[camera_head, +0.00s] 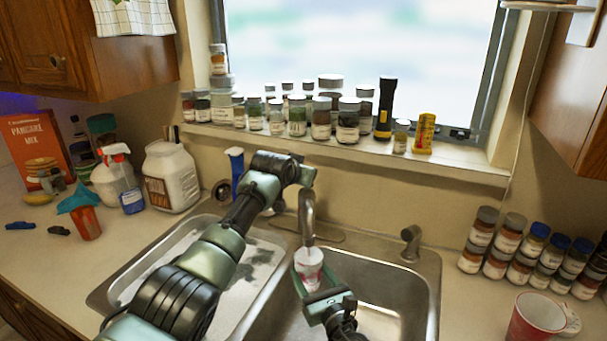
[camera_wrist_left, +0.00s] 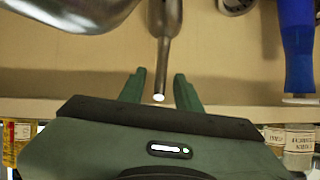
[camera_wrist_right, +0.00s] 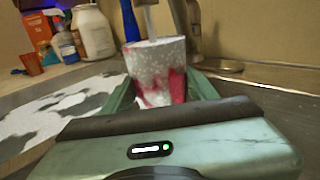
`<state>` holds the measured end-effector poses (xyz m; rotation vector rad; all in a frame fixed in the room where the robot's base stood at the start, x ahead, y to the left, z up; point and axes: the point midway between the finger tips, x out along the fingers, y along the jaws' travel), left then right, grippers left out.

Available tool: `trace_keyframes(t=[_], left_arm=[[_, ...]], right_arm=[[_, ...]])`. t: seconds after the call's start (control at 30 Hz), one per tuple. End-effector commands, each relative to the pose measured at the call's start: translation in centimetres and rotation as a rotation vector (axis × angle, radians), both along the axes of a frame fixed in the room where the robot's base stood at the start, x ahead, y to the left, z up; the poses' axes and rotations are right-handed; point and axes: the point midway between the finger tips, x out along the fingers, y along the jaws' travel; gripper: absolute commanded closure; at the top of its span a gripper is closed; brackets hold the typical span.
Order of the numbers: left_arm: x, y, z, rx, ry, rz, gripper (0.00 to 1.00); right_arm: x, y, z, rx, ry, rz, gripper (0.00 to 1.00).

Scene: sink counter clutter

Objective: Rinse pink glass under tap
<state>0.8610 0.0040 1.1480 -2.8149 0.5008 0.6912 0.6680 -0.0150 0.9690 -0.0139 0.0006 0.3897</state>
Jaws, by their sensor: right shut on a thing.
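The pink glass (camera_head: 309,265) is a small tumbler with white and red-pink patches. My right gripper (camera_head: 314,279) is shut on it and holds it roughly upright over the right sink basin. The glass (camera_wrist_right: 158,75) also shows between the fingers in the right wrist view. My left gripper (camera_head: 305,178) is high behind the sink, near the top of the tap. In the left wrist view its fingers (camera_wrist_left: 160,92) are apart, with a slim metal tap part (camera_wrist_left: 163,60) between them.
My left arm crosses above the left basin, which holds a patterned surface (camera_head: 255,262). A red mug (camera_head: 535,318) and stacked jars (camera_head: 525,255) stand on the right counter. A spray bottle (camera_head: 122,180) and white jug (camera_head: 171,178) stand at left. Jars and a flashlight (camera_head: 385,108) line the sill.

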Motion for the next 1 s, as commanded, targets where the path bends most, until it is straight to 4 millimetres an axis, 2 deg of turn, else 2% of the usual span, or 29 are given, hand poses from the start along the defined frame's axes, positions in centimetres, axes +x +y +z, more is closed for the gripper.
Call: trace_keyframes(t=[0.37, 0.57, 1.0], left_arm=[[-0.1, 0.0, 0.0, 0.0, -0.001, 0.0, 0.64], [-1.0, 0.4, 0.7, -0.002, -0.001, -0.001, 0.64], [-6.5, 2.2, 3.7, -0.002, -0.002, 0.0, 0.64]], right_arm=[[0.0, 0.0, 0.1, 0.001, -0.002, 0.0, 1.0], [0.0, 0.0, 0.1, 0.001, -0.002, 0.0, 1.0], [0.0, 0.0, 0.1, 0.001, -0.002, 0.0, 1.0]])
